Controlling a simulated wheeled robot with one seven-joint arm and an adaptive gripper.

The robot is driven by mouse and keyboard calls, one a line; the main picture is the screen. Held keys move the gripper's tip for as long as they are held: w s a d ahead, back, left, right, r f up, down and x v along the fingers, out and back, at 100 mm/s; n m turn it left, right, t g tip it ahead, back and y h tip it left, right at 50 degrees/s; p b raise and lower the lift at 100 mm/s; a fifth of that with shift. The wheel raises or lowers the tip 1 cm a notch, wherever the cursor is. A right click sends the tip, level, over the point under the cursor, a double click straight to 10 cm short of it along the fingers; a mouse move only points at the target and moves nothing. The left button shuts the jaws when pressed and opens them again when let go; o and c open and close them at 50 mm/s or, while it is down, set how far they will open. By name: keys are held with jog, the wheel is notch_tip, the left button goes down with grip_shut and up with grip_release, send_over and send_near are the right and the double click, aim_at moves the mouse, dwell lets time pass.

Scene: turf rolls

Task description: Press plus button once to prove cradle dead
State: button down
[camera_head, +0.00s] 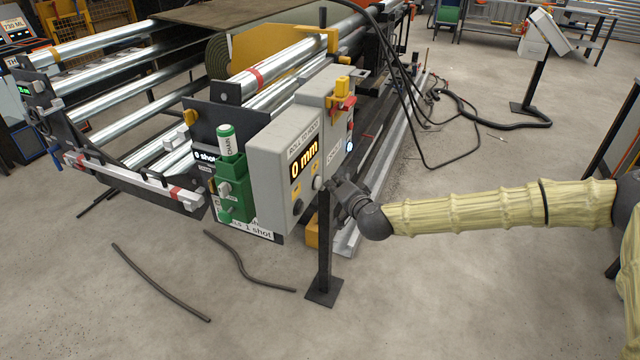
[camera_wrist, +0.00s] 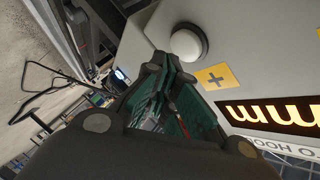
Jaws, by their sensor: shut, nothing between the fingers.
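The grey control box (camera_head: 272,165) has a display (camera_head: 305,160) reading "0 mm" in amber, under a "ROLL TO HOOK" label. In the wrist view, the plus button (camera_wrist: 187,42) is a pale round dome in a dark collar, beside a yellow plus label (camera_wrist: 214,77). The display (camera_wrist: 275,116) there shows part of "mm". My gripper (camera_wrist: 160,72) is shut and empty, its tips close to the dome and the label. I cannot tell whether they touch the button. In the head view my gripper (camera_head: 342,192) is at the box's right front, partly behind a dark post.
The dark post (camera_head: 324,245) on a floor plate stands before the box. A green unit (camera_head: 233,190) is fixed at its left. Behind are metal rollers (camera_head: 100,90) and black cables (camera_head: 400,90). Loose dark rods (camera_head: 160,282) lie on the floor; the front floor is otherwise clear.

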jog(key=shift+w+a, duration=0.1)
jog(key=shift+a, duration=0.15)
jog(key=shift+a, duration=0.2)
jog(key=shift+w+a, duration=0.2)
jog(key=shift+a, duration=0.2)
dwell(1.1)
jog(key=shift+d, duration=0.2)
jog(key=shift+s+d, duration=0.3)
jog(key=shift+d, duration=0.35)
jog(key=shift+s+d+b, duration=0.15)
jog(key=shift+s+d, duration=0.1)
jog(key=shift+d, duration=0.55)
jog(key=shift+s+d+b, duration=0.15)
jog(key=shift+s+d, duration=0.1)
jog(key=shift+d, duration=0.5)
jog(key=shift+s+d+b, duration=0.15)
jog(key=shift+s+d, duration=0.1)
jog(key=shift+d, duration=0.55)
